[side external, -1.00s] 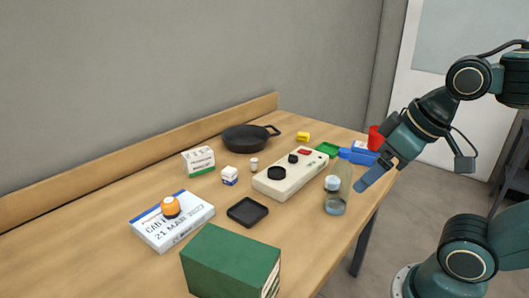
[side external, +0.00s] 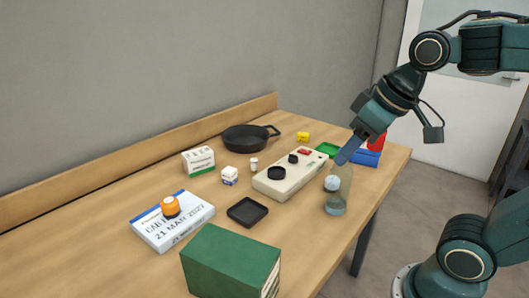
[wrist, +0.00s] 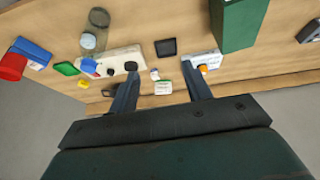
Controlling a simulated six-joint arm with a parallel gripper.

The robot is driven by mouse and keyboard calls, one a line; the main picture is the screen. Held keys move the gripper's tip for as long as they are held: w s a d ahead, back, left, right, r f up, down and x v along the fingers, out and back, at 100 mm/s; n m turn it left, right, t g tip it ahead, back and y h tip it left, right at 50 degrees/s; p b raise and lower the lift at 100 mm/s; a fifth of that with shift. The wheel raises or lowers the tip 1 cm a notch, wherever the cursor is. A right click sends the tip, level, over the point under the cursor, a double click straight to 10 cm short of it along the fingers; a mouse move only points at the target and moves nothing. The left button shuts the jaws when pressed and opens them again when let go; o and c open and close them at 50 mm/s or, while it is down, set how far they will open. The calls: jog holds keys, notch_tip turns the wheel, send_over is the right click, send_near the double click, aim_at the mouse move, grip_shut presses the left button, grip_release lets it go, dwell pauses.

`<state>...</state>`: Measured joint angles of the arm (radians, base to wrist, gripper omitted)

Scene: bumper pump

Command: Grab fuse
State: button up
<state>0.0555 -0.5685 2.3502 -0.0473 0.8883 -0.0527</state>
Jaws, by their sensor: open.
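I cannot pick out a fuse with certainty in either view. A beige device (side external: 290,176) with two black round knobs and a red part (side external: 304,152) on top lies mid-table; the device also shows in the wrist view (wrist: 118,57). A small white cylinder (side external: 254,163) stands beside it. My gripper (side external: 341,160) is above the table's right side, its fingers angled down and left, overlapping the clear bottle in this view. In the wrist view my gripper (wrist: 168,52) has its two fingers wide apart, with nothing between them held.
The front-left table is clear.

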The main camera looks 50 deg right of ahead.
jog(key=w+d+r, duration=0.2)
jog(key=w, duration=0.8)
jog(key=n+g+y, duration=0.1)
jog(key=n, duration=0.2)
send_over(255, 159)
jog(key=s+d, duration=0.1)
jog(key=s, duration=0.4)
notch_tip(255, 159, down, 16)
jog(key=shift+d+r, duration=0.2)
jog(key=shift+r, duration=0.05)
jog(key=shift+x, duration=4.3)
jog(key=shift+a+f, duration=0.1)
jog(key=shift+a, duration=0.1)
